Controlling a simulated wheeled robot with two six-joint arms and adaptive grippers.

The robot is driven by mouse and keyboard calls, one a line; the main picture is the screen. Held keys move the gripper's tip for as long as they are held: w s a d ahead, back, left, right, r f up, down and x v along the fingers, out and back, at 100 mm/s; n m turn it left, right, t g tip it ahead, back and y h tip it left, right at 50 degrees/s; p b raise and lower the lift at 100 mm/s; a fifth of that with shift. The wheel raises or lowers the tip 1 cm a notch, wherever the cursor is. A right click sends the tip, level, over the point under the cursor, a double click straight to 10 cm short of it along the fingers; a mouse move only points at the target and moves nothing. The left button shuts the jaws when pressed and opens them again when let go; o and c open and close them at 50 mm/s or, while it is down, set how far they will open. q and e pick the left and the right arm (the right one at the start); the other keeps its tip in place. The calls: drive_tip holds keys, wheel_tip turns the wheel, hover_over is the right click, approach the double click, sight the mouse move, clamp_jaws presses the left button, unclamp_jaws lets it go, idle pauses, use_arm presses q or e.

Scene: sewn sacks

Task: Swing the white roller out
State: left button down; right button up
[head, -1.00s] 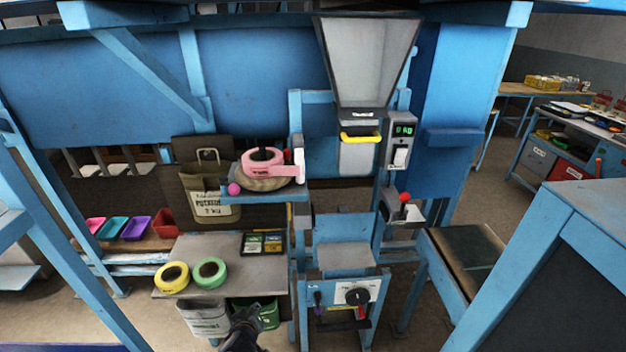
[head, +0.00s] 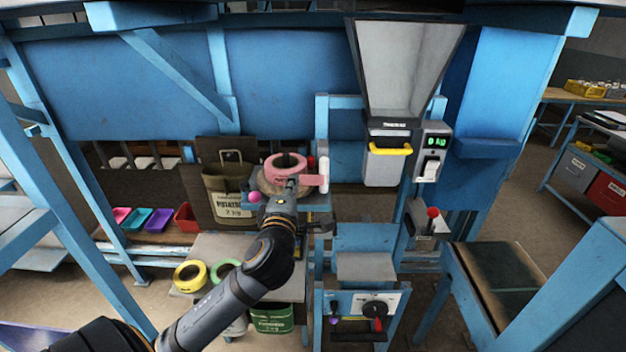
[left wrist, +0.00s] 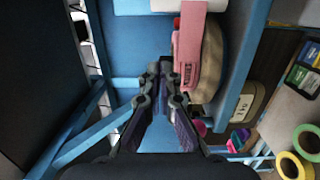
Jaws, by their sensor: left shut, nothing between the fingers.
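The white roller (head: 323,174) stands upright at the right end of a small blue shelf. A pink band runs to it from the pink roll (head: 286,163) on the shelf. My left gripper (head: 292,184) is shut and empty, in front of the pink roll and left of the roller in the head view. Whether the fingers touch the band cannot be told. My right gripper is not in view.
A pink ball (head: 254,196) sits at the shelf's left end. A grey hopper (head: 400,75) with a yellow handle (head: 390,150) is to the right. Yellow tape (head: 190,275) and green tape lie on the table below.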

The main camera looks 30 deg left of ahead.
sight(324, 168)
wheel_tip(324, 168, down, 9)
drive_tip(key=b, duration=0.7)
use_arm(q)
drive_tip(key=p+x, duration=0.3)
drive_tip(key=x, duration=0.3)
drive_tip(key=shift+w+p, duration=0.35)
drive_tip(key=shift+w, duration=0.05)
drive_tip(key=w+d+p, duration=0.1)
drive_tip(key=w+d, duration=0.1)
drive_tip(key=shift+d+p, duration=0.35)
drive_tip(key=shift+d, duration=0.05)
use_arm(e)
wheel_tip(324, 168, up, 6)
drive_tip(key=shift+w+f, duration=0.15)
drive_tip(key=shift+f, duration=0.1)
